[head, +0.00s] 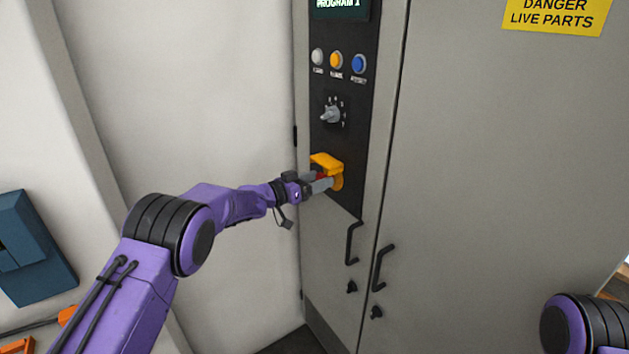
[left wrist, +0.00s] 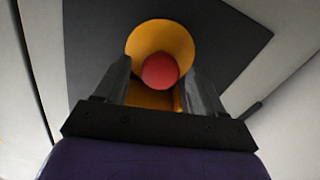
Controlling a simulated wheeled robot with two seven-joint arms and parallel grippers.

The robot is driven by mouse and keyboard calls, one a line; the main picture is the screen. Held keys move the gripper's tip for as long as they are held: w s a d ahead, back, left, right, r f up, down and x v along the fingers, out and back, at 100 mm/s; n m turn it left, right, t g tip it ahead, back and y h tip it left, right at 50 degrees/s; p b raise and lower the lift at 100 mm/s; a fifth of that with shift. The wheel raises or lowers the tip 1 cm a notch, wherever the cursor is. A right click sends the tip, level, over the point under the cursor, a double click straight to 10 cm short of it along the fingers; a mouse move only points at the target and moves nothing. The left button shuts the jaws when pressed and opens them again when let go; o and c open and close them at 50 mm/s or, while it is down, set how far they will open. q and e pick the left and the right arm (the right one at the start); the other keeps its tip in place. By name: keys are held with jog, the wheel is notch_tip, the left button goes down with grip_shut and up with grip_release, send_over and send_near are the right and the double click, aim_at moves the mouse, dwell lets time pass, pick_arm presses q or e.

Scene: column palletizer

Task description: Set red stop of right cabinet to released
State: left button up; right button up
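The red stop (head: 321,176) is a round red button in a yellow housing (head: 326,160) low on the cabinet's black control panel (head: 346,130). In the left wrist view the red stop (left wrist: 160,71) sits between the two grey fingers, in front of a round yellow backing (left wrist: 160,35). My left gripper (head: 325,183) is at the button, with its fingers apart on either side of it. The left wrist view also shows the left gripper (left wrist: 160,85); I cannot tell whether the fingers touch the button. My right gripper is out of view; part of my right arm shows at lower right.
Above the stop are a grey rotary knob (head: 329,114) and white, orange and blue buttons (head: 336,61). Door handles (head: 382,267) stick out below. A yellow danger sign (head: 556,15) is on the right door. A blue box (head: 34,252) is at far left.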

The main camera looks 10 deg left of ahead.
pick_arm(q)
jog(key=b+v, duration=0.3)
jog(key=v, duration=0.7)
jog(key=shift+s+a, duration=0.15)
jog(key=shift+s, duration=0.1)
